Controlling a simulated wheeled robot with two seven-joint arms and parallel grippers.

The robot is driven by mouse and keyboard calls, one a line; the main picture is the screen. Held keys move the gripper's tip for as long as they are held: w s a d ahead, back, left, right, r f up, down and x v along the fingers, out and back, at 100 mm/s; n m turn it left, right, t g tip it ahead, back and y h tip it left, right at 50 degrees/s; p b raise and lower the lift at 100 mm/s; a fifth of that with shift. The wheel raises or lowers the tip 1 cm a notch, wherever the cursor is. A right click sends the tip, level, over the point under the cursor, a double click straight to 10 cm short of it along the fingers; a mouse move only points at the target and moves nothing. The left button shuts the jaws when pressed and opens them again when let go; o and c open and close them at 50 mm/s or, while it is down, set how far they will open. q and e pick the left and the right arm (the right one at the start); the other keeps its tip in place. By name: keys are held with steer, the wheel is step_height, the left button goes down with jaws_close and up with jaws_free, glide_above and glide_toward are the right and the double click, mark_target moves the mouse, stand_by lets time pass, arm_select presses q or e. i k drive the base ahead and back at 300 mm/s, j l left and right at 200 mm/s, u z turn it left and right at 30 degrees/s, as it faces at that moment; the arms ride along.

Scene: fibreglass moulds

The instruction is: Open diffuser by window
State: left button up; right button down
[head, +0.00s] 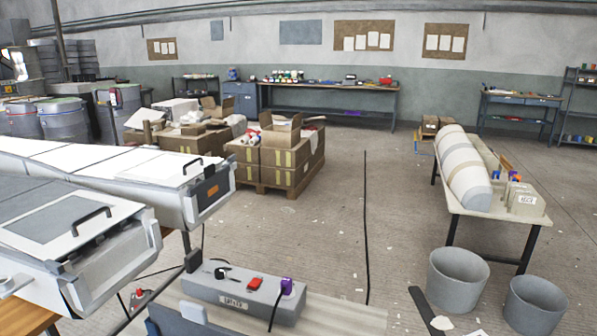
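I cannot pick out a diffuser or a window for certain. Two long white box-like units with black handles lie at the left: a nearer one (95,262) with a grey lid panel, and a farther one (150,190) with an orange label on its dark end. Their lids look shut. A grey control box (243,293) with a red switch and a purple knob sits on a bench at the bottom centre. Neither of my grippers is in view.
A pale table (482,205) with a long rounded mould (463,170) stands at the right. Two grey buckets (457,280) (534,306) stand on the floor near it. Stacked cartons (285,160) are mid-room. Floor between is open, with a dark cable (366,230) across it.

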mark_target(53, 230)
steer(key=u, duration=1.3)
